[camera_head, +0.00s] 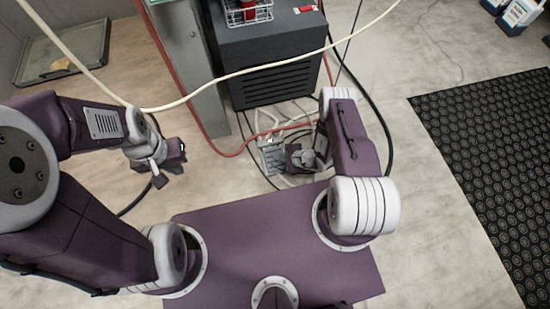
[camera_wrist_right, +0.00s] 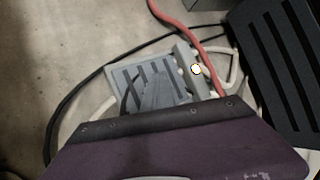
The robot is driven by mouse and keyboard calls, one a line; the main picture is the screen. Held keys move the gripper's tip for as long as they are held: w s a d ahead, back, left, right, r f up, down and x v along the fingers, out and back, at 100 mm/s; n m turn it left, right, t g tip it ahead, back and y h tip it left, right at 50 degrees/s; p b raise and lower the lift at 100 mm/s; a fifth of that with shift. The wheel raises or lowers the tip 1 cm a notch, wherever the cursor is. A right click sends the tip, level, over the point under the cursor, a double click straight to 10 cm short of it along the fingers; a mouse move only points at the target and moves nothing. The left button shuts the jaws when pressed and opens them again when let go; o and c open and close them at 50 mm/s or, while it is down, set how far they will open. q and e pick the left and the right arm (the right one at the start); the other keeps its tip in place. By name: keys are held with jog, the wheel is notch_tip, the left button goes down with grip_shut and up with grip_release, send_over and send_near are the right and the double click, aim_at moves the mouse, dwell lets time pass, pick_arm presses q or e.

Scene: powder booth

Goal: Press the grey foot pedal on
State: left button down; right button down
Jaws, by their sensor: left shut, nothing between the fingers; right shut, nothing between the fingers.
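The grey foot pedal (camera_head: 270,154) lies on the floor in front of the dark cabinet, among cables. My right gripper (camera_head: 296,160) is shut and empty, low beside the pedal in the head view. In the wrist view its grey fingers (camera_wrist_right: 157,92) overlap the pedal and hide part of it; I cannot tell whether they touch. My left gripper (camera_head: 168,166) is shut and empty, well left of the pedal.
The dark vented cabinet (camera_head: 270,62) stands behind the pedal, with a wire basket (camera_head: 248,12) on top. A red hose (camera_head: 222,153) and pale and black cables run around the pedal. A black mat (camera_head: 490,165) lies right, a tray (camera_head: 88,45) far left.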

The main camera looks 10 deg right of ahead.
jog(key=shift+f, duration=0.1)
dwell(0.5)
jog(key=shift+f, duration=0.35)
jog(key=shift+s+r+p, duration=0.1)
jog(key=shift+r+p, duration=0.15)
jog(key=shift+p, duration=0.05)
notch_tip(320, 180, up, 6)
jog(key=p, duration=0.6)
jog(key=shift+r, duration=0.2)
jog(key=shift+f, duration=0.15)
